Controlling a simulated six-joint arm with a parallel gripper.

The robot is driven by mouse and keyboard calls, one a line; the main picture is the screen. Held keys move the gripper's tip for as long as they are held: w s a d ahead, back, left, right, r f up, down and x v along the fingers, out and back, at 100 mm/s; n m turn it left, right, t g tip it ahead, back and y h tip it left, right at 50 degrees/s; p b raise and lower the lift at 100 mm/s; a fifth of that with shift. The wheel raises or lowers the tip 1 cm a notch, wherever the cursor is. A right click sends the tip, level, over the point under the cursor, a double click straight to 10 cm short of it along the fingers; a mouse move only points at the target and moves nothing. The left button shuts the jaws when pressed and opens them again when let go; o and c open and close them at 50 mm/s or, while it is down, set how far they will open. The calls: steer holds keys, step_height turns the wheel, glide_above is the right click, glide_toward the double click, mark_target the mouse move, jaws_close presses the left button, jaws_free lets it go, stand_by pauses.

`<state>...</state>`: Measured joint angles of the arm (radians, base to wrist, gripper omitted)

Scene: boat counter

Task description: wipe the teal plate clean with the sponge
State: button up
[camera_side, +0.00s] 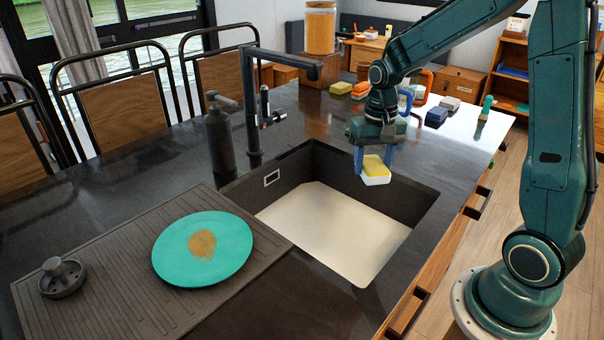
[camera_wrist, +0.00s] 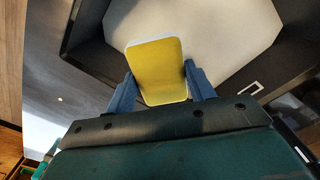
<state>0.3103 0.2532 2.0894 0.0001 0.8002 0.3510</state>
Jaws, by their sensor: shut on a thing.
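The teal plate (camera_side: 180,252) lies on the dark ribbed drainboard left of the sink, with a brown smear (camera_side: 202,244) near its middle. My gripper (camera_side: 374,163) is shut on a sponge (camera_side: 375,168), which is yellow with a white layer. It holds the sponge in the air over the back right part of the sink, well apart from the plate. In the wrist view the sponge (camera_wrist: 158,72) sits between the two blue fingers of my gripper (camera_wrist: 160,85), its yellow face towards the camera. The plate is not in the wrist view.
The black sink (camera_side: 330,225) with a pale bottom lies between gripper and plate. A tall black tap (camera_side: 250,105) and a dark soap bottle (camera_side: 219,140) stand behind it. A dark strainer (camera_side: 62,277) sits left of the plate. Several sponges and blocks (camera_side: 436,117) stand at the back right.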

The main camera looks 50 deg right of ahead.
steer(key=w+a+r+n, duration=0.1)
steer(key=w+a+n, duration=0.1)
steer(key=w+a, duration=0.5)
steer(key=w+a+r+n, duration=0.1)
steer(key=a+r+n, duration=0.1)
steer(key=a, duration=1.3)
steer(key=w+a+r+n, duration=0.1)
steer(key=a+n, duration=0.3)
steer(key=a, duration=1.2)
steer(key=shift+r+n, duration=0.4)
steer(key=shift+r, duration=0.3)
steer(key=shift+w+f, duration=0.1)
